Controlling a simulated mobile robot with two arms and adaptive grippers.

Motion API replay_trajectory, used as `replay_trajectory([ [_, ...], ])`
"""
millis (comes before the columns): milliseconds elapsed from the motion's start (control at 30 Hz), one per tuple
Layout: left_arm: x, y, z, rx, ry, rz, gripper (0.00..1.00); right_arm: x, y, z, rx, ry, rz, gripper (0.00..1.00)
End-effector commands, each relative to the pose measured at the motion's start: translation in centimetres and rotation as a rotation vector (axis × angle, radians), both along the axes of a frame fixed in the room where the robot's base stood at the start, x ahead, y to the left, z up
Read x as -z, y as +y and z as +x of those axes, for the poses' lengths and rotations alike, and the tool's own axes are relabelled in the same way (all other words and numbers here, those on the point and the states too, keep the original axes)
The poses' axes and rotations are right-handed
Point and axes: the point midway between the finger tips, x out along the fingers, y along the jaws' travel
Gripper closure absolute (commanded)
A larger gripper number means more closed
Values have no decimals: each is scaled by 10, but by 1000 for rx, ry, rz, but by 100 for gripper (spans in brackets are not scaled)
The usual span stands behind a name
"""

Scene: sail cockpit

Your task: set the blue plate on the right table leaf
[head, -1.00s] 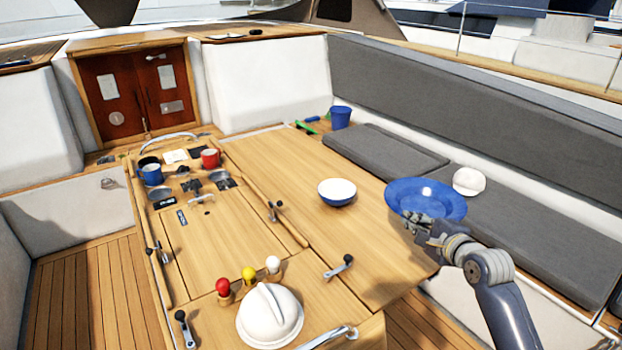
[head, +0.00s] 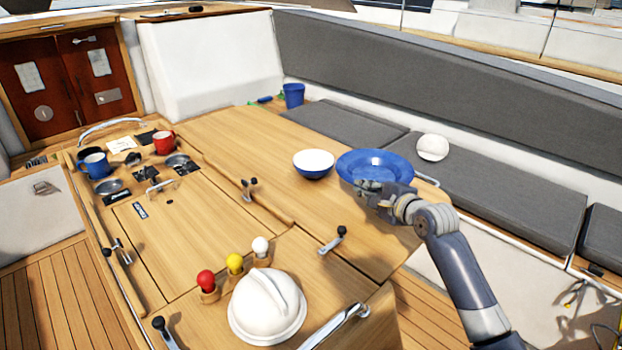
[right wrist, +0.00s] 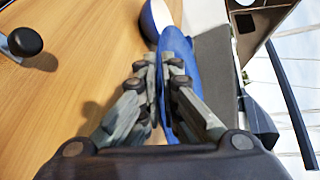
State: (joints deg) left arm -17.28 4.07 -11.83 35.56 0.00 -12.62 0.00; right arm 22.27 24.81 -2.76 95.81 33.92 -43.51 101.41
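The blue plate (head: 375,163) is at the right edge of the right table leaf (head: 240,135), just right of a white-and-blue bowl (head: 313,163). It looks about level; I cannot tell whether it touches the leaf. My right gripper (head: 372,188) is at the plate's near rim. In the right wrist view my right gripper's fingers (right wrist: 160,72) are closed around the rim of the blue plate (right wrist: 180,50), which shows edge-on. The bowl (right wrist: 152,20) is beyond them. My left gripper is not in view.
A white cap-like thing (head: 433,148) lies on the grey bench cushion (head: 500,190) right of the plate. A blue bucket (head: 293,95) stands at the back. Black-knobbed handles (head: 333,240) stick up nearby. The leaf's far part is clear.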

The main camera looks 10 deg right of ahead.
Motion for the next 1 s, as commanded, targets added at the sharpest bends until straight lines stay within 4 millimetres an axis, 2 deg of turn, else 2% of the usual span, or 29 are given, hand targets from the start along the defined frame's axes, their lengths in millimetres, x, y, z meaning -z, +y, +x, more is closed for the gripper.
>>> replay_trajectory([
  [100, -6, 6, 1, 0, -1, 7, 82, 24, -2, -1, 2, 6, -3, 100],
  [200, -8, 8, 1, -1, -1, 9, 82, 39, -1, -1, 1, 3, -2, 100],
  [367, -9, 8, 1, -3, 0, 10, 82, 54, -1, -1, 0, 1, -2, 100],
  [533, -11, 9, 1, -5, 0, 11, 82, 78, -1, -1, 1, 2, -2, 100],
  [667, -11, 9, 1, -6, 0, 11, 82, 87, -1, -1, 1, -1, -1, 100],
  [967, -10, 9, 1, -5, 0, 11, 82, 90, -1, -1, 1, -1, -1, 100],
  [1000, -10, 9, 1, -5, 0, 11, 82, 92, -1, -1, 1, 3, -1, 94],
])
